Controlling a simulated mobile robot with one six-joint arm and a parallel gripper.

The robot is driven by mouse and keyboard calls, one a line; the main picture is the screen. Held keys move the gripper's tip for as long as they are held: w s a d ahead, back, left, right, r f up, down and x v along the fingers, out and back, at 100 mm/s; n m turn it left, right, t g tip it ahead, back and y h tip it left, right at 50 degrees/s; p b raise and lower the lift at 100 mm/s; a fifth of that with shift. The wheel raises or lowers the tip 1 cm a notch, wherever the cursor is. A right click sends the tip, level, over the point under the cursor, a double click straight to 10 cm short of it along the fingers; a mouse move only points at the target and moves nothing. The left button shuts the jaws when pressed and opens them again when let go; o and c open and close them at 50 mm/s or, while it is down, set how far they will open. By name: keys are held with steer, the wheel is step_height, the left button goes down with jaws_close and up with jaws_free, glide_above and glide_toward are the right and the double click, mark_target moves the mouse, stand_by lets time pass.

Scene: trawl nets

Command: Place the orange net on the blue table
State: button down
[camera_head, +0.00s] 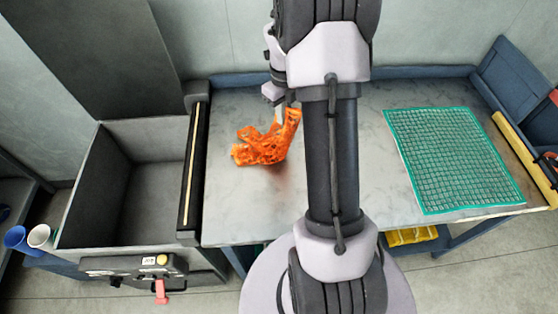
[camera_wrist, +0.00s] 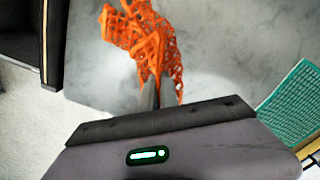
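The orange net (camera_head: 262,146) is a crumpled, open-mesh bundle over the left part of the blue table. The table has a grey metal top (camera_head: 240,205) and blue edging. My gripper (camera_head: 281,112) is at the net's upper right end. In the wrist view, the fingers (camera_wrist: 157,92) are close together with the orange mesh (camera_wrist: 150,45) bunched at their tips, so my gripper looks shut on it. A darker patch on the tabletop below the net suggests that it hangs a little above the surface. My arm hides the table's middle.
A green mesh sheet (camera_head: 455,158) lies on the table's right side. A grey open bin (camera_head: 95,190) with a black-edged side and a control panel (camera_head: 135,268) stands left of the table. A yellow crate (camera_head: 411,236) sits below. Bare tabletop shows around the net.

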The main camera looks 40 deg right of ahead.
steer(key=s+d+f+b, duration=0.2)
steer(key=s+f+b, duration=0.1)
steer(key=s+f, duration=0.2)
steer(key=s+d+f+b, duration=0.3)
steer(key=s+f, duration=0.3)
steer(key=s+d+f+b, duration=0.3)
steer(key=s+f, duration=0.2)
steer(key=f, duration=0.1)
steer(key=shift+s+d, duration=0.15)
steer(key=shift+d, duration=0.1)
steer(key=c, duration=1.2)
jaws_free()
